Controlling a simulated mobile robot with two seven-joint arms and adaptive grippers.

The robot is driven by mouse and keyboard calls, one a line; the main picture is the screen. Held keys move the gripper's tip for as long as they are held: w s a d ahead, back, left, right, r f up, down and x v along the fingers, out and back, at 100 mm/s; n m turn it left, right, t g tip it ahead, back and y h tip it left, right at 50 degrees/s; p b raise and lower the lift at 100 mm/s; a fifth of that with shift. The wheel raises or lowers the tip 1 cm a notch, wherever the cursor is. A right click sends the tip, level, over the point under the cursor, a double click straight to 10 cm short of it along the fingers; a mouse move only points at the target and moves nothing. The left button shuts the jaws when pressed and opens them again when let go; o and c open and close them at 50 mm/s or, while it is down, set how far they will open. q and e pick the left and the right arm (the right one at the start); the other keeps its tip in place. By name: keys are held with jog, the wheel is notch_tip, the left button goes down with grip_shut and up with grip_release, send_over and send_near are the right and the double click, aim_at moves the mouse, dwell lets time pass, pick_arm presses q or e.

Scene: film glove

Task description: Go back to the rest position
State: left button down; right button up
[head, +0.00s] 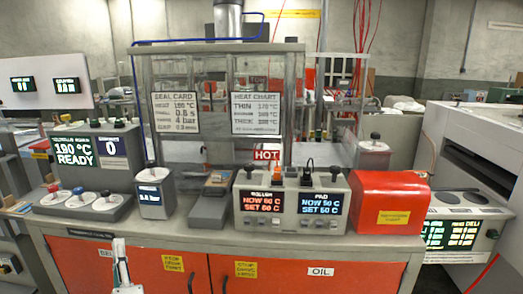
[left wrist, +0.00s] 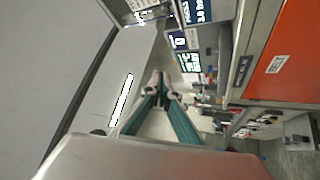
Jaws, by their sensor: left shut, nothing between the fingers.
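My left gripper (head: 120,260) shows at the lower left of the head view, in front of the orange cabinet (head: 150,262) below the bench top. In the left wrist view its two green fingers (left wrist: 162,90) come together at the tips, with nothing between them. The gripper is shut and empty, apart from the bench things. My right gripper is in neither view.
The bench carries a press control box (head: 73,150), a button panel (head: 83,207), a grey pressure display (head: 153,192), a two-screen heater unit (head: 291,205) and a red box (head: 390,203). A framed enclosure (head: 295,48) stands behind. A white machine (head: 470,165) is at right.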

pick_arm(q)
jog(key=s+d+f+m+g+h, duration=0.1)
jog(key=s+d+f+m+h, duration=0.3)
jog(key=d+f+m+h, duration=0.4)
jog(key=s+d+f+m+g+h, duration=0.2)
jog(key=s+d+f+m+h, duration=0.3)
jog(key=f+m, duration=0.45)
jog(key=s+d+f+m+g, duration=0.1)
jog(key=s+f+m+g, duration=0.4)
jog(key=s+f, duration=0.9)
notch_tip(320, 180, down, 4)
jog(key=shift+s+d+r+g+p, duration=0.1)
jog(key=shift+s+d+g+p, duration=0.25)
jog(key=shift+g, duration=0.65)
